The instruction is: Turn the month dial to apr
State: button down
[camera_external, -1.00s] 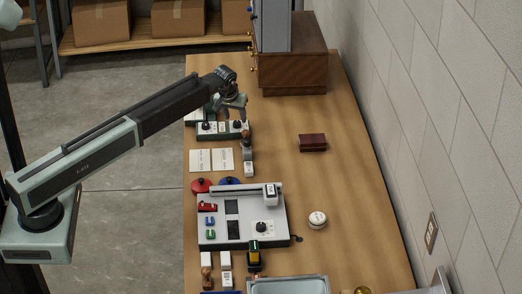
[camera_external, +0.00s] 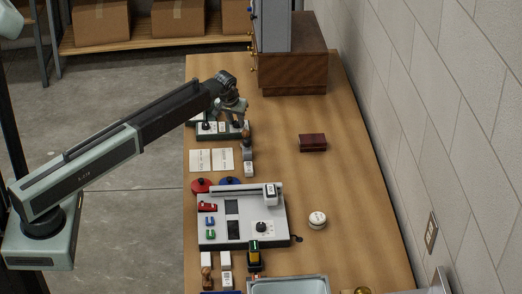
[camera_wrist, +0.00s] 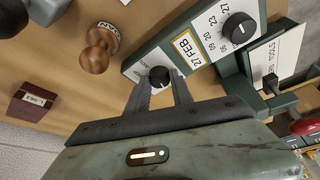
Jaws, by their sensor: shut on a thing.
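The date unit (camera_wrist: 174,30) has a pale face in a green casing; it shows at the table's left edge in the external view (camera_external: 222,136). Its date window (camera_wrist: 187,52) reads 27 FEB. The month dial (camera_wrist: 159,77) is a small black knob with a white pointer mark, at the end near the window's FEB side. A larger black day dial (camera_wrist: 239,27) with numbers around it sits at the other end. My gripper (camera_wrist: 160,79) is shut on the month dial, one finger on each side. In the external view my gripper (camera_external: 236,117) reaches down over the unit and hides part of it.
A wooden-handled stamp (camera_wrist: 96,50) stands close beside the unit. A dark red box (camera_external: 312,143) lies to the right on the table. White cards (camera_external: 211,160) and a grey machine (camera_external: 270,225) are nearer the camera. The table's right side is mostly clear.

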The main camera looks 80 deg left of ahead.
jog(key=m+t, duration=0.1)
jog(key=m, duration=0.2)
jog(key=shift+h, duration=0.4)
jog(key=shift+s+a+m+t+h, duration=0.1)
jog(key=shift+m+t+h, duration=0.2)
jog(key=shift+m, duration=0.75)
jog(key=shift+m+t+h, duration=0.2)
jog(key=shift+m+h, duration=0.1)
jog(key=shift+m, duration=0.75)
jog(key=c, duration=1.1)
grip_release()
jog(key=p+v, duration=0.7)
jog(key=v, duration=0.1)
jog(key=shift+a, duration=0.1)
